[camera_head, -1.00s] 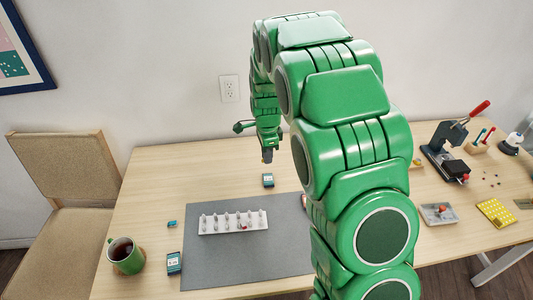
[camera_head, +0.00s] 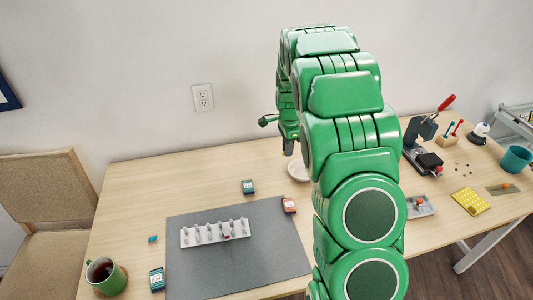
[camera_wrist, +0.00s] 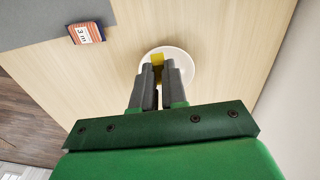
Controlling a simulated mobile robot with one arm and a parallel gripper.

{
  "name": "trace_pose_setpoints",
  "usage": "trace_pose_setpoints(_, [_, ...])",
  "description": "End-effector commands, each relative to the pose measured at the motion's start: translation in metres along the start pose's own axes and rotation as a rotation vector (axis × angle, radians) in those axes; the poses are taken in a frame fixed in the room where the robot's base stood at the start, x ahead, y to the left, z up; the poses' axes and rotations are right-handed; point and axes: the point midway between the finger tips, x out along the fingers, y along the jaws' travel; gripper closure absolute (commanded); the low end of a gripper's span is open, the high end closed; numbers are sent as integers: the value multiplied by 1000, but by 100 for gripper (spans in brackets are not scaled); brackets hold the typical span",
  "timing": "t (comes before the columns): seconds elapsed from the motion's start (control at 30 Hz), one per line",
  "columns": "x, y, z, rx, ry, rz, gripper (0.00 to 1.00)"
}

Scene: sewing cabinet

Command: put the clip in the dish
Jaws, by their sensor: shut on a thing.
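The white round dish (camera_head: 298,170) stands on the table behind the mat, partly hidden by my arm in the head view. It also shows in the wrist view (camera_wrist: 184,62), beyond my fingertips. My gripper (camera_wrist: 158,76) is shut on the yellow clip (camera_wrist: 157,59), which shows between and past the fingertips. In the wrist view the clip overlaps the left part of the dish; its height above the dish is hard to judge. In the head view my gripper (camera_head: 288,149) is just behind and above the dish, and the clip cannot be made out.
A white rack (camera_head: 190,239) with several small upright pieces sits on the grey mat (camera_head: 240,270). Small labelled boxes (camera_head: 248,187) (camera_head: 289,205) lie near the mat's far edge. A green mug (camera_head: 105,276) is at the left. A press (camera_head: 424,155) stands at the right.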

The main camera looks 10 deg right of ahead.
Motion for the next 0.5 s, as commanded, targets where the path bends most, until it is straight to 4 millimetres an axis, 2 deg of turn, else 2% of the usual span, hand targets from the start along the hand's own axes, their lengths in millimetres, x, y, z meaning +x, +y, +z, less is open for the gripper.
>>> trace_pose_setpoints(0.03, [1, -1, -15, 10, 0, -1, 100])
trace_pose_setpoints(0.2, [1, -2, -51, 24, 1, -5, 100])
trace_pose_setpoints(0.33, [1, -1, -66, 30, 1, -4, 100])
trace_pose_setpoints(0.5, [3, -1, -72, 31, 0, -3, 100])
